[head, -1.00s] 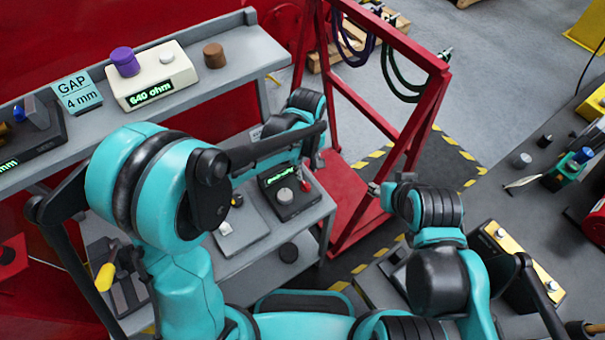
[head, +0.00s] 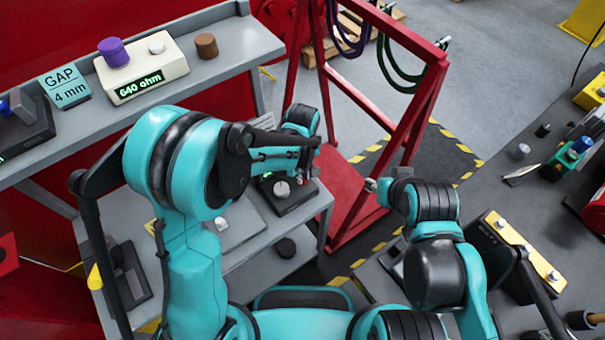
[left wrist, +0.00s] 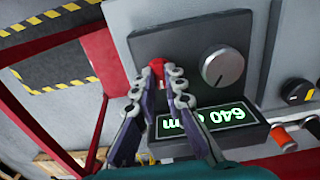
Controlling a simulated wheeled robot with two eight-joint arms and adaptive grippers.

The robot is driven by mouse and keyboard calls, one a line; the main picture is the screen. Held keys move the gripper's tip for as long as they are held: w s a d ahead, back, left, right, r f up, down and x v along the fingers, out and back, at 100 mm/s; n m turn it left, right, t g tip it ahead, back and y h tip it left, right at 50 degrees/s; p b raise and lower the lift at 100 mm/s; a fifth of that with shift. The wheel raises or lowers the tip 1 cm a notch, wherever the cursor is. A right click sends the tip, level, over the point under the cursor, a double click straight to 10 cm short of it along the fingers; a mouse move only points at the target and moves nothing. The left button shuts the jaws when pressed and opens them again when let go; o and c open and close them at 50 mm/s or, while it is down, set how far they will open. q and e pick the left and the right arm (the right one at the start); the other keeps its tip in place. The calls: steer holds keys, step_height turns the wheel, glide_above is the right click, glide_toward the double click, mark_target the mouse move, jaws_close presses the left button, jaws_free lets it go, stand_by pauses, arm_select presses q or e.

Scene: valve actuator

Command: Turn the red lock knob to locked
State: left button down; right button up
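The red lock knob (left wrist: 157,68) sits on the face of a dark box (left wrist: 190,40), beside a larger grey round knob (left wrist: 222,67). A lit green display (left wrist: 213,119) reads upside down in the left wrist view. My left gripper (left wrist: 155,80) has its fingertips apart at the red knob, one on each side; a gap shows on the left, and firm contact is not clear. In the head view the left gripper (head: 312,172) is above the box (head: 285,195) and hides most of the red knob. My right gripper (head: 371,185) is away to the right; its fingers are too small to read.
The box stands on a lower grey shelf (head: 262,262) with a black round part (head: 286,248). A red frame (head: 345,220) with hanging hoses rises close on the right. The upper shelf (head: 215,75) holds an ohm meter (head: 142,80) and a gap sign (head: 65,88).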

stand_by(0.4)
arm_select(q)
steer(key=m+b, duration=0.1)
steer(key=m, duration=0.2)
steer(key=shift+f+m, duration=0.1)
steer(key=shift+m, duration=0.3)
steer(key=m+b, duration=0.1)
steer(key=m, duration=0.3)
steer(key=shift+m, duration=0.3)
steer(key=m+b, duration=0.1)
steer(key=m, duration=0.8)
steer(key=shift+b, duration=0.4)
steer(key=c, duration=1.6)
jaws_free()
steer(key=shift+r, duration=0.2)
